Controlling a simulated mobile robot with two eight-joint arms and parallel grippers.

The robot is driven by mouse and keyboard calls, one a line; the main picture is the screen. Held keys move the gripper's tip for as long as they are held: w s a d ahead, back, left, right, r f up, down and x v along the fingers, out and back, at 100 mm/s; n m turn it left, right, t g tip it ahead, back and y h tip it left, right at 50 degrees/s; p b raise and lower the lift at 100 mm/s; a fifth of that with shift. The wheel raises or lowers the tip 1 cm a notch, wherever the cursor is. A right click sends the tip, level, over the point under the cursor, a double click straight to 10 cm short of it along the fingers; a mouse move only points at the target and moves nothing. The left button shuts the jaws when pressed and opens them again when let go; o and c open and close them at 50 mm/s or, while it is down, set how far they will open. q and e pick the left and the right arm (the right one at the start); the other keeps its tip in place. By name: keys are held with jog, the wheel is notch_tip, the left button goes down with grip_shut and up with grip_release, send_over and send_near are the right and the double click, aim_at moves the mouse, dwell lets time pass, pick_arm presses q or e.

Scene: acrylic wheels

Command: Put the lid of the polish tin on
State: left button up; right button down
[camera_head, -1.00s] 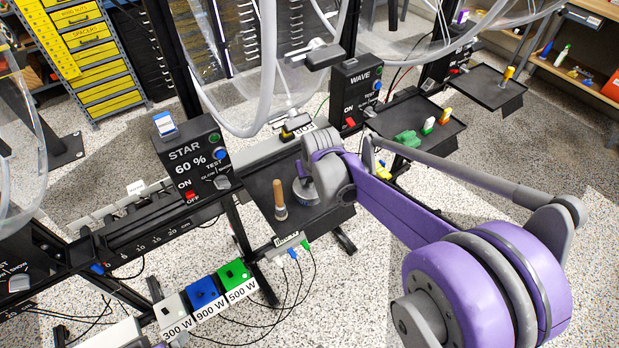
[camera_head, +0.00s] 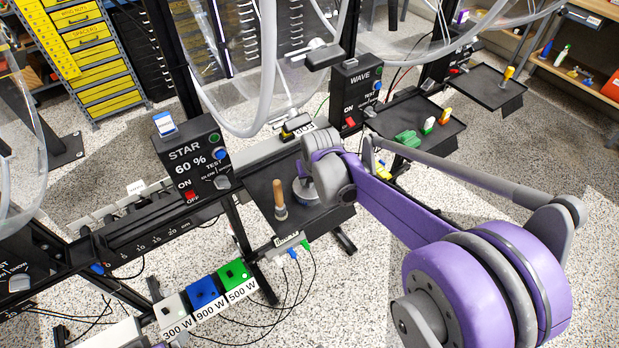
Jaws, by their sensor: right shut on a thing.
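A small round grey-blue polish tin (camera_head: 302,194) rests on the black tray (camera_head: 318,218) below the STAR control box. My right gripper (camera_head: 306,180) reaches in from the right and is right at the tin, its fingers pointing down and mostly hidden behind its own grey wrist. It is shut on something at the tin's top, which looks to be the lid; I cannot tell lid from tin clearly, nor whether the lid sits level. My left gripper is not in view.
A wooden-handled brush (camera_head: 280,200) stands on the same tray, left of the tin. The STAR box (camera_head: 191,160) rises at the left. Another black tray (camera_head: 447,133) with green, white and yellow pieces lies behind my right arm. Coloured power boxes (camera_head: 205,292) stand in front.

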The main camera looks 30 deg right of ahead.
dwell(0.3)
jog(key=c, duration=0.6)
grip_release()
jog(key=shift+o, duration=0.2)
jog(key=shift+r, duration=0.15)
jog(key=v, duration=0.7)
jog(key=shift+p, duration=0.4)
jog(key=shift+s+r, duration=0.1)
jog(key=shift+s, duration=0.05)
